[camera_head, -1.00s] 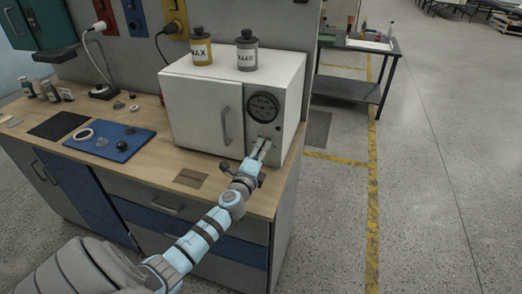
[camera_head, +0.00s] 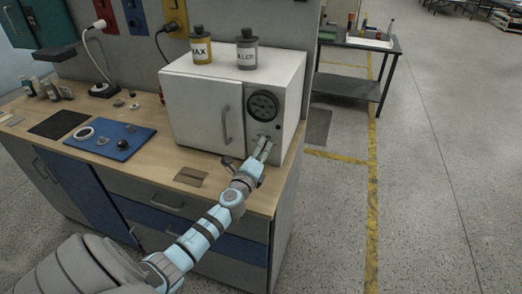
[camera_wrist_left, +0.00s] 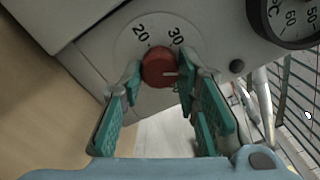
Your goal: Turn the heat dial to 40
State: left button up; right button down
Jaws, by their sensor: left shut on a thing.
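The heat dial is a red round knob (camera_wrist_left: 160,67) on the white oven's front, with a scale around it where 20 and 30 can be read. A pale mark on the knob points right in the left wrist view, past the 30; the number there is hidden. My left gripper (camera_wrist_left: 156,80) has its green-padded fingers on either side of the knob and is shut on it. In the head view the left gripper (camera_head: 264,148) reaches the lower right of the oven (camera_head: 194,110) and covers the dial. My right gripper is not seen.
A round black gauge (camera_head: 263,106) sits above the dial. The oven door has a vertical handle (camera_head: 227,125). Two bottles, yellow (camera_head: 201,47) and grey (camera_head: 247,50), stand on top. A blue mat (camera_head: 110,140) with small parts lies left on the wooden bench.

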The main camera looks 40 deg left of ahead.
pick_arm(q)
jog(key=o, duration=1.2)
jog(key=shift+c, duration=0.2)
jog(key=v, duration=1.2)
jog(key=shift+f, duration=0.1)
jog(key=shift+d, duration=0.15)
